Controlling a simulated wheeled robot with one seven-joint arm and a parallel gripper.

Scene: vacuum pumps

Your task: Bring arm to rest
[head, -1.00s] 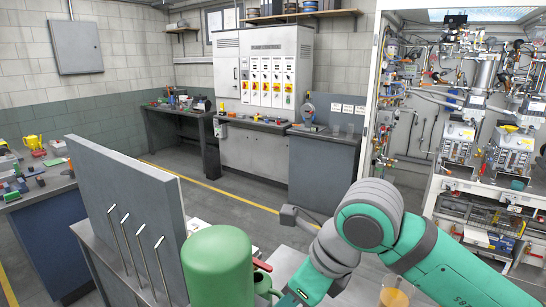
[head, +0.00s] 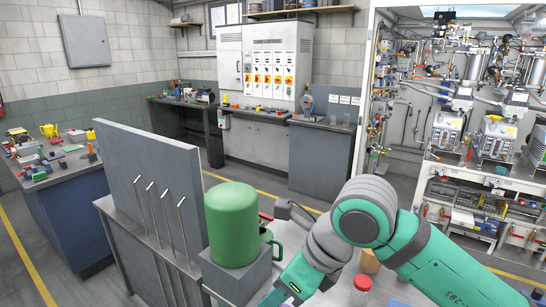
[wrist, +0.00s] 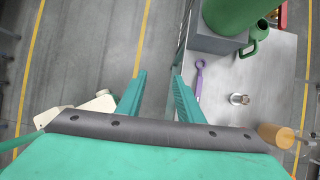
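My teal-and-grey arm (head: 378,218) is bent across the lower right of the head view, with its forearm running down to the left. My gripper (wrist: 160,74) shows in the wrist view with its two green fingers apart and nothing between them. It hangs over grey floor at the left edge of a metal bench (wrist: 272,75). In the head view the fingers are out of the picture.
On the bench, a green tank (head: 232,222) stands on a grey block (head: 238,276). A purple wrench (wrist: 199,80), a metal fitting (wrist: 239,99) and an amber-topped jar (wrist: 275,136) lie near my gripper. A grey upright panel (head: 150,185) stands left.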

